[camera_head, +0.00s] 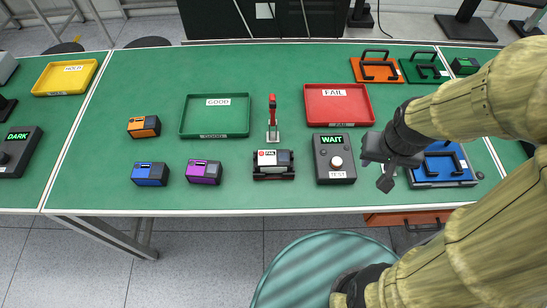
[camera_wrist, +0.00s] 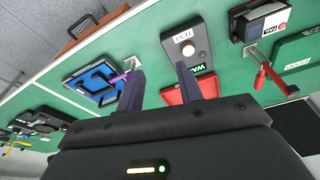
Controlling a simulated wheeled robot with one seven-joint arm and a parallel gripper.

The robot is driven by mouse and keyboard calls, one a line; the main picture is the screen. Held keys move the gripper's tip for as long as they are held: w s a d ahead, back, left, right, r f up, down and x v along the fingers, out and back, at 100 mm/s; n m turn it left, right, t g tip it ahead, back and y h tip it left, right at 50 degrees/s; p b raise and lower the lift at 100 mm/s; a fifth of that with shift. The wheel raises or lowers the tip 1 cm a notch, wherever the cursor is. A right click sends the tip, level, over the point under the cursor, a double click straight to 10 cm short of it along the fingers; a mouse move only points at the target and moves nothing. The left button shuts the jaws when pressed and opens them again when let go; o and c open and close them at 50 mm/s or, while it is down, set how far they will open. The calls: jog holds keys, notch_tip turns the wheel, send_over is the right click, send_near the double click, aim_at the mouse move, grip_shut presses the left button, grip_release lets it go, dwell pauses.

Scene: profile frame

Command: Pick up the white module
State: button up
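The white module (camera_head: 272,158) has a red mark on its front and sits in a black fixture (camera_head: 274,175) near the front middle of the green table. A red-handled clamp (camera_head: 272,118) stands just behind it. In the wrist view the white module (camera_wrist: 274,29) shows at the upper right, in the fixture. My gripper (camera_head: 375,171) is over the table to the right of the black WAIT box (camera_head: 335,170), well apart from the module. Its two fingers (camera_wrist: 159,68) are spread with nothing between them.
Orange (camera_head: 144,126), blue (camera_head: 150,174) and purple (camera_head: 203,172) modules lie left of the fixture. A green GOOD tray (camera_head: 217,132) and a red FAIL tray (camera_head: 338,118) are behind. A blue case (camera_head: 442,182) lies right of my gripper. The WAIT box stands between gripper and fixture.

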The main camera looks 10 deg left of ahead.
jog(key=shift+o, duration=1.3)
jog(key=shift+s, duration=0.2)
jog(key=o, duration=0.3)
jog(key=shift+a, duration=0.1)
jog(key=o, duration=0.8)
jog(key=shift+w+a, duration=0.75)
jog(key=shift+w, duration=0.05)
jog(key=shift+o, duration=0.2)
jog(key=w+a+n+g, duration=0.1)
jog(key=w+a, duration=0.4)
jog(key=a, duration=0.3)
jog(key=shift+a+f+g+y, duration=0.15)
jog(key=shift+a+g+y, duration=0.15)
jog(key=n+g, duration=0.1)
jog(key=n, duration=0.1)
send_over(273, 156)
jog(key=shift+f+p, duration=0.25)
jog(key=shift+p, duration=0.05)
jog(key=shift+f, duration=0.1)
notch_tip(273, 156, down, 12)
jog(key=shift+f+p, duration=0.1)
jog(key=shift+p, duration=0.65)
